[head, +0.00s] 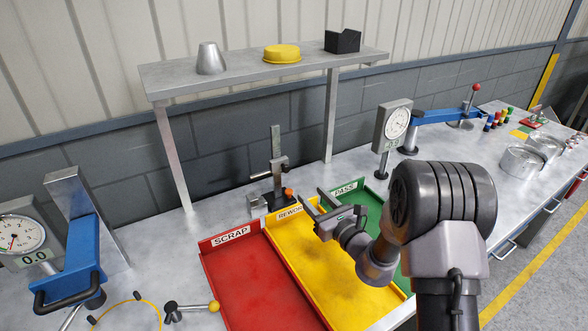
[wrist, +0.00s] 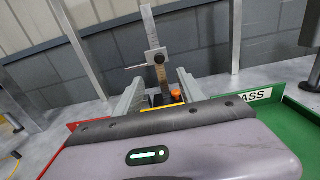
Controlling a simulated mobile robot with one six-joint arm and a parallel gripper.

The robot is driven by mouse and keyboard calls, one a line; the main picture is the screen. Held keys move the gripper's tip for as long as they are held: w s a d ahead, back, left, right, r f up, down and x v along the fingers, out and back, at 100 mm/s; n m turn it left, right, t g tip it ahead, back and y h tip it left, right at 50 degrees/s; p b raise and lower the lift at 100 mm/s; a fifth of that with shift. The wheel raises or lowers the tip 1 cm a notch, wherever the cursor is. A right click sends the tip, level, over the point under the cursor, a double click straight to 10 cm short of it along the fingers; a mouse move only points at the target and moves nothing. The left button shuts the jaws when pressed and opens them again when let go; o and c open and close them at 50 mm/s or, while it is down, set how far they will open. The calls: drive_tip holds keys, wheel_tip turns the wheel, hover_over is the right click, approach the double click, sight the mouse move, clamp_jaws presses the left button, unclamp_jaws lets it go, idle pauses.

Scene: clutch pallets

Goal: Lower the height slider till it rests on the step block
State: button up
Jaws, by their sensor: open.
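The height gauge has an upright grey column (head: 276,138) with a dark base behind the trays. The height slider (head: 280,163) sits partway up the column, with a thin arm pointing left; it also shows in the wrist view (wrist: 157,57). A small grey block, seemingly the step block (head: 254,204), stands at the left of the base. The slider's arm appears above it, apart from it. My gripper (head: 313,203) is open and empty, in front and to the right of the gauge. In the wrist view its fingers (wrist: 161,78) point toward the column's lower part, below the slider. The step block is hidden there.
Red SCRAP (head: 232,270), yellow REWORK (head: 335,290) and green PASS (head: 374,190) trays lie in front of the gauge. An orange knob (head: 289,192) sits at its base. A shelf (head: 230,80) on posts stands behind. A dial gauge (head: 392,125) is at right.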

sight(287, 170)
drive_tip(key=b+x, duration=0.1)
drive_tip(key=x, duration=1.3)
drive_tip(key=shift+w+a+b, duration=0.1)
drive_tip(key=shift+b, duration=0.25)
clamp_jaws()
idle(0.3)
